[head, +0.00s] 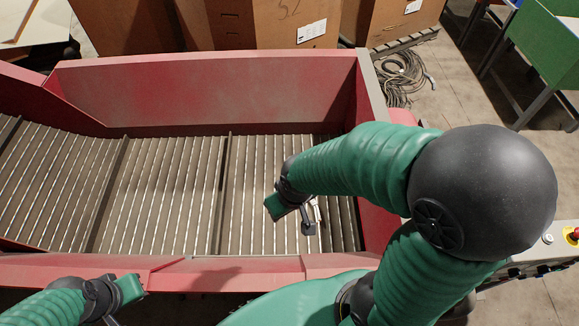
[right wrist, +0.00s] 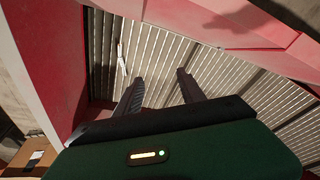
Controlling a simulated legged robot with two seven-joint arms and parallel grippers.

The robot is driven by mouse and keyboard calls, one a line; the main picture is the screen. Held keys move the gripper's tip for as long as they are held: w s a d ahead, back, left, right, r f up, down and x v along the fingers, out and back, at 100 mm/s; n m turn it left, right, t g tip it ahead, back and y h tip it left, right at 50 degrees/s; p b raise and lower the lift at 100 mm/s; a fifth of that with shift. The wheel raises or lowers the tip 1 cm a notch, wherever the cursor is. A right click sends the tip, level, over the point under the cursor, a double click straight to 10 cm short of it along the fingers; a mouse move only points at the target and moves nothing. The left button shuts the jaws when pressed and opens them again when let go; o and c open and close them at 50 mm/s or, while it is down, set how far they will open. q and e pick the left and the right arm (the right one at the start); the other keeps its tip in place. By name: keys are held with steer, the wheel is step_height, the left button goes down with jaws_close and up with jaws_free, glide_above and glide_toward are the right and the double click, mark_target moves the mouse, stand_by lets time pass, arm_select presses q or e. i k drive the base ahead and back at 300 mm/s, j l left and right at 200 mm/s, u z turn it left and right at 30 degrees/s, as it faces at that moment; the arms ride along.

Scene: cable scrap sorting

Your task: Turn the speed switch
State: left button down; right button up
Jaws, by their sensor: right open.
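A grey control box (head: 525,257) is at the right edge in the head view, partly covered by my right arm. A pale round knob (head: 548,239) and a red button on a yellow base (head: 574,234) are on its top. I cannot tell which control is the speed switch. My right gripper (head: 312,218) is above the slatted belt, well left of the box. In the right wrist view its two fingers (right wrist: 158,82) are apart with nothing between them. My left gripper (head: 118,302) is at the lower left, by the near red wall; its fingers are mostly hidden.
Red walls (head: 210,90) surround the slatted conveyor belt (head: 165,195). A small pale piece (right wrist: 122,60) lies on the belt beside the right fingers. Brown boxes (head: 270,22) stand behind, with coiled cable (head: 402,78) on the floor. A green-sided table (head: 545,45) is at the upper right.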

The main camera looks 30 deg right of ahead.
mark_target(514, 273)
steer(key=z, duration=3.25)
steer(key=k+l+u, duration=0.2)
steer(key=k+l, duration=0.5)
steer(key=l, duration=0.1)
